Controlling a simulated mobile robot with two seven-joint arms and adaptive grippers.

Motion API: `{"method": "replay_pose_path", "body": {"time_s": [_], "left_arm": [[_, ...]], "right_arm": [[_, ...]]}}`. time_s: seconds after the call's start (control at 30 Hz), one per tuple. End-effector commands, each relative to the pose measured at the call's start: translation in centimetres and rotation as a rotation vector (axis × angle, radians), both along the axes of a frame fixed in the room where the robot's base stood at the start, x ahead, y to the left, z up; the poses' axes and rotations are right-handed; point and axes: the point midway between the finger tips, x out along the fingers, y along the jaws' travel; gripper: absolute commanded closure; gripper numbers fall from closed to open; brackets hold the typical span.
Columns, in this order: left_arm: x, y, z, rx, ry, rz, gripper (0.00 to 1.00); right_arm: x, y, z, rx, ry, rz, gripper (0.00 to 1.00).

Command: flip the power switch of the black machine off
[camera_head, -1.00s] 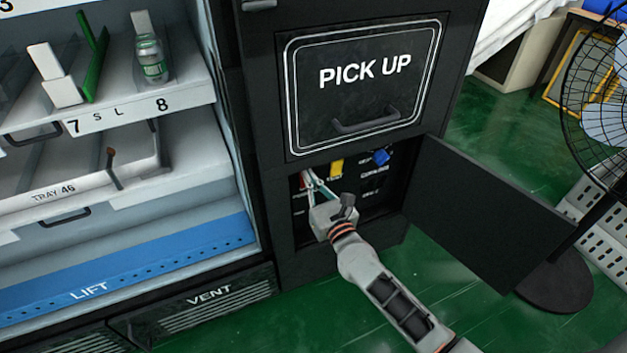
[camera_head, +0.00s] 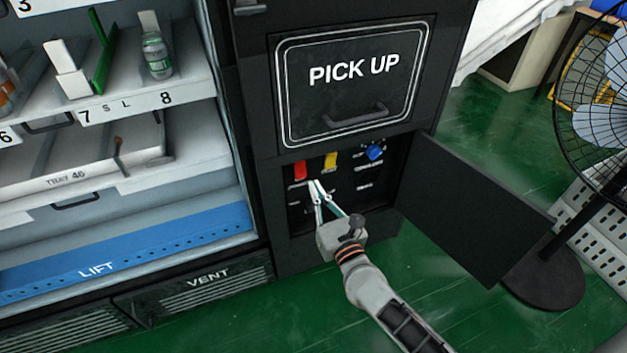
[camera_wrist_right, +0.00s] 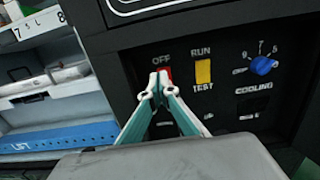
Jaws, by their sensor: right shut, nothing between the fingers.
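The black machine (camera_head: 265,200) has a low open compartment with a control panel. A red switch (camera_head: 300,170) sits at the panel's upper left; it also shows in the wrist view (camera_wrist_right: 168,72), just under the word OFF, partly hidden by my fingertips. The label below it is hidden there. My right gripper (camera_head: 315,184) is shut and empty, its fingertips just below and right of the red switch in the head view. Whether they touch the panel I cannot tell. My left gripper is not in view.
A yellow RUN/TEST switch (camera_head: 330,160) and a blue COOLING knob (camera_head: 374,151) sit right of the red switch. The open black door (camera_head: 475,210) stands out to the right. A fan (camera_head: 595,100) is beyond it. The PICK UP hatch (camera_head: 350,85) is above.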

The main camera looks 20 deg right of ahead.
Motion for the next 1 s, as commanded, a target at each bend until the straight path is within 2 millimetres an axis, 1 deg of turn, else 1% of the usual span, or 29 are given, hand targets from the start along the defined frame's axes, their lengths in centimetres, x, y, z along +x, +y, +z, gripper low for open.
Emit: {"method": "replay_pose_path", "body": {"time_s": [0.03,0.1,0.2,0.33,0.57,0.87,0.93,0.97,1.0], "left_arm": [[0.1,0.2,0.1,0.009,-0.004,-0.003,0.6],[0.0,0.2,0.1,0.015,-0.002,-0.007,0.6],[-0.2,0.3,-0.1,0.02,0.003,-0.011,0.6],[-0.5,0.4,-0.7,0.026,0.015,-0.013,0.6],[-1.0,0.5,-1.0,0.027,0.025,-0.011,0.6],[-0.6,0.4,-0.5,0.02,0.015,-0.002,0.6],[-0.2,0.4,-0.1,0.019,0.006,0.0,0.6],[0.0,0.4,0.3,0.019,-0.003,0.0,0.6],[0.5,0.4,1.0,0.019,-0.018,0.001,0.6]], "right_arm": [[-0.9,-0.1,0.5,-0.002,-0.003,0.001,1.0],[-1.9,-0.1,0.6,-0.002,-0.003,0.001,1.0],[-3.0,-0.1,0.6,-0.001,-0.002,0.0,1.0],[-3.7,-0.2,0.6,-0.001,-0.001,0.0,1.0],[-3.9,-0.2,0.5,-0.001,0.001,0.0,1.0],[-3.9,-0.2,0.5,-0.001,0.0,0.0,1.0],[-3.7,-0.2,1.0,-0.001,-0.006,0.0,1.0],[-3.6,-0.2,1.6,-0.002,-0.013,0.0,1.0],[-3.3,-0.2,2.8,-0.001,-0.027,0.0,1.0]]}}
